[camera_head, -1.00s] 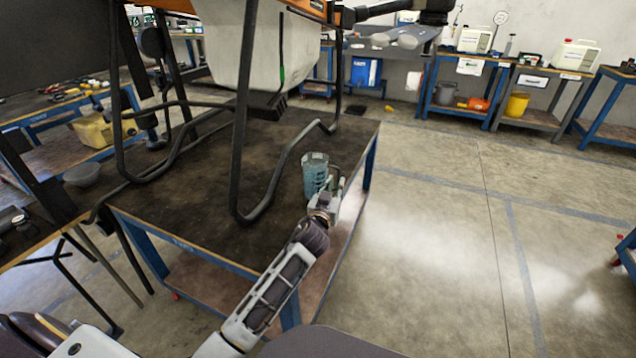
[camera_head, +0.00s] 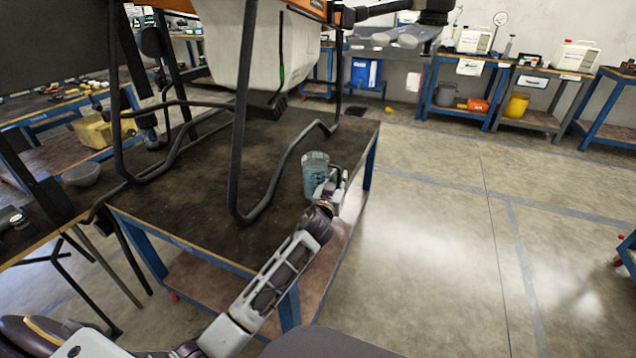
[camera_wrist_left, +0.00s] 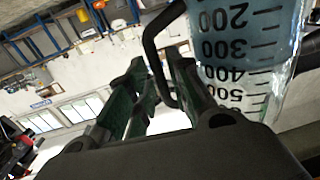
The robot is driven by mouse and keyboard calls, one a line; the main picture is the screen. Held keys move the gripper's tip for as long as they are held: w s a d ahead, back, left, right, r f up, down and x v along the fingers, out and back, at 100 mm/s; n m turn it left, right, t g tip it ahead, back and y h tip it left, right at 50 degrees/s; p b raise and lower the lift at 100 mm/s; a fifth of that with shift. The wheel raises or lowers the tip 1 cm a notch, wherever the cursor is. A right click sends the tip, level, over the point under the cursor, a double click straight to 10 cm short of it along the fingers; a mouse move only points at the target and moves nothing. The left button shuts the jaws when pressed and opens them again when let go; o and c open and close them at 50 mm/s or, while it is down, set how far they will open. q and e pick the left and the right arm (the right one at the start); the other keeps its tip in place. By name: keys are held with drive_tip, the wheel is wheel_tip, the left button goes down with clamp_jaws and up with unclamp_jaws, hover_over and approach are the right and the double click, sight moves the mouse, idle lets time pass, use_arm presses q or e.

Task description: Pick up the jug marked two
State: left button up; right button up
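A clear measuring jug with bluish contents (camera_head: 314,176) stands on the dark table near its right edge. In the left wrist view the jug (camera_wrist_left: 248,45) shows black graduations from 200 to 500, upside down. No mark "two" is readable on it. My left gripper (camera_head: 337,187) is at the right side of the jug. In the left wrist view its two dark fingers (camera_wrist_left: 163,90) are apart, with the jug's black handle (camera_wrist_left: 152,50) between them. A gap shows beside the handle, so I see no firm hold. My right gripper is out of view.
A drone with a white tank (camera_head: 265,55) and black leg tubes (camera_head: 240,130) stands on the table (camera_head: 200,210), left of the jug. White canisters (camera_head: 474,40) (camera_head: 574,55) stand on benches at the back right. The floor right of the table is clear.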

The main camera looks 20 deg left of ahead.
use_arm(q)
drive_tip(key=shift+w, duration=0.65)
drive_tip(key=shift+c, duration=0.3)
clamp_jaws()
drive_tip(key=shift+r, duration=0.1)
